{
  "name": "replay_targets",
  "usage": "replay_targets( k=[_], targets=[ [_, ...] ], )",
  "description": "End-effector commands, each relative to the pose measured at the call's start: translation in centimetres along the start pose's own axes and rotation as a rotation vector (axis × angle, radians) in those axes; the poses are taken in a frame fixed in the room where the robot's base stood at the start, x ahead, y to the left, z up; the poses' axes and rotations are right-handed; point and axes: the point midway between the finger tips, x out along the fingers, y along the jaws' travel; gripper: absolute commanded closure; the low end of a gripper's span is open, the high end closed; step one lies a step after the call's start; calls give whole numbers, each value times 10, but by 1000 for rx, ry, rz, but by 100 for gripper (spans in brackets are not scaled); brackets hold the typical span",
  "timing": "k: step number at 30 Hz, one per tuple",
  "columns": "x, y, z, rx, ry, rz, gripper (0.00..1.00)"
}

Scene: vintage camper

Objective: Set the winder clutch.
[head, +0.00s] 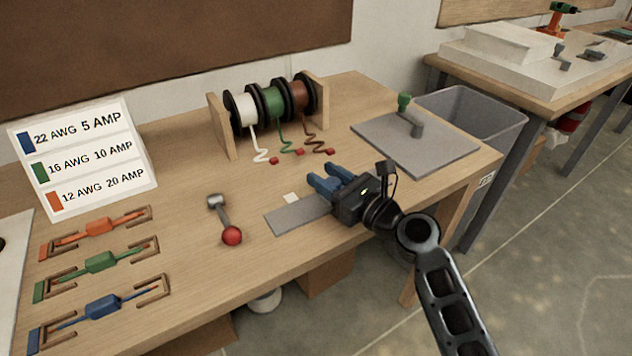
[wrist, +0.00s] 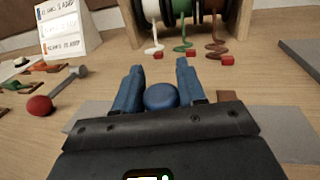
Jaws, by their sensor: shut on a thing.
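My gripper (head: 328,179) is low over the near part of the bench, above a flat grey plate (head: 296,218). In the wrist view its two blue fingers (wrist: 160,82) stand on either side of a round blue knob (wrist: 160,97), and the gripper is shut on it. What is under the knob is hidden by the gripper body. In the head view I cannot make out the knob behind the fingers. No label names the winder clutch, so I cannot tell for certain which part it is.
A metal lever with a red ball (head: 232,236) is left of the plate. Behind stands a spool rack (head: 227,136) with white, green and brown wire. A grey board (head: 440,156) with a green-knobbed part is right. Coloured fuse pieces (head: 102,262) and a sign (head: 84,157) are left.

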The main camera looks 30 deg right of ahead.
Motion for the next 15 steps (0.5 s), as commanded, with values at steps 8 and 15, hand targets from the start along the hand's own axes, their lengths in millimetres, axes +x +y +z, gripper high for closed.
replay_targets(
  k=[8, 15],
  targets=[
    [0, 1, -1, 1, 2, 2, 51],
    [0, 1, 0, 0, 1, 1, 39]
  ],
)
